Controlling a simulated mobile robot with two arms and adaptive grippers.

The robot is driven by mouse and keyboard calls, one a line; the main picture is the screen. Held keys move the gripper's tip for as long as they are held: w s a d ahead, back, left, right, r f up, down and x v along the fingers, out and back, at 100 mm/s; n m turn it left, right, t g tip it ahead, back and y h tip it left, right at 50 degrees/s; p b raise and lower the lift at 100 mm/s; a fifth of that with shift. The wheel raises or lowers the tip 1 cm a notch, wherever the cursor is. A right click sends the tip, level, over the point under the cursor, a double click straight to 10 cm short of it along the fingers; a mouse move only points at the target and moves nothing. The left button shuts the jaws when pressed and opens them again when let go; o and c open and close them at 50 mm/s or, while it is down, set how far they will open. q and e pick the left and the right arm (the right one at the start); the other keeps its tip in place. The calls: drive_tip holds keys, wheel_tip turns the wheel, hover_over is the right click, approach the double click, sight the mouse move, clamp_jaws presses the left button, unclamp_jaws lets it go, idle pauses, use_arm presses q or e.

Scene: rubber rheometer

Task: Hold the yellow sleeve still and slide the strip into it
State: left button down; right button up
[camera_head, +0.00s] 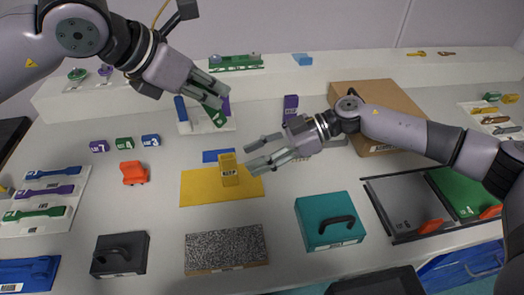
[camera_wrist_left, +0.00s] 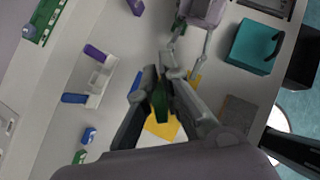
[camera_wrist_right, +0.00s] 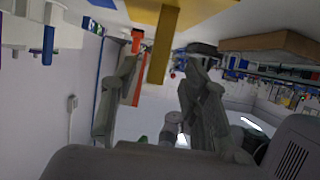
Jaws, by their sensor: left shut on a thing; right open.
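The yellow sleeve (camera_head: 229,171) stands upright on a yellow mat (camera_head: 196,192). It also shows in the right wrist view (camera_wrist_right: 163,48), between the spread fingers. My right gripper (camera_head: 249,156) is open just to the right of the sleeve, its fingers pointing at it, not closed on it. My left gripper (camera_head: 216,95) is shut on a green strip (camera_head: 216,117), raised above the table behind the mat and apart from the sleeve. The strip shows between the left fingers in the left wrist view (camera_wrist_left: 161,106); its upper part is hidden by them.
A blue piece (camera_head: 215,155) lies behind the sleeve. A white rack (camera_head: 186,127) stands below my left gripper. A teal box (camera_head: 328,222), a speckled block (camera_head: 227,247) and an orange clamp-like piece (camera_head: 134,173) stand around the mat. A cardboard box (camera_head: 375,95) is behind my right arm.

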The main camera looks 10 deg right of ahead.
sight(229, 170)
drive_tip(key=x, duration=1.1)
drive_tip(key=shift+c, duration=0.4)
drive_tip(key=shift+r, duration=0.1)
clamp_jaws()
use_arm(q)
drive_tip(key=shift+w+d+f+g, duration=0.1)
drive_tip(key=shift+w+f+g, duration=0.1)
drive_tip(key=shift+f+g, duration=0.1)
drive_tip(key=f+m+g, duration=0.1)
drive_tip(key=d+f+m+g+y, duration=0.1)
drive_tip(key=w+f+m+g, duration=0.1)
drive_tip(key=f+m, duration=0.1)
drive_tip(key=shift+d+y, duration=0.3)
drive_tip(key=shift+d, duration=0.1)
drive_tip(key=shift+s+d+f+m+g+y, duration=0.1)
drive_tip(key=shift+d+f+m+g+y, duration=0.1)
drive_tip(key=shift+f+m+g, duration=0.25)
drive_tip(key=shift+s+d+f+m+g+y, duration=0.15)
drive_tip(key=shift+f+m+y, duration=0.1)
drive_tip(key=shift+m, duration=0.4)
drive_tip(key=shift+a, duration=0.1)
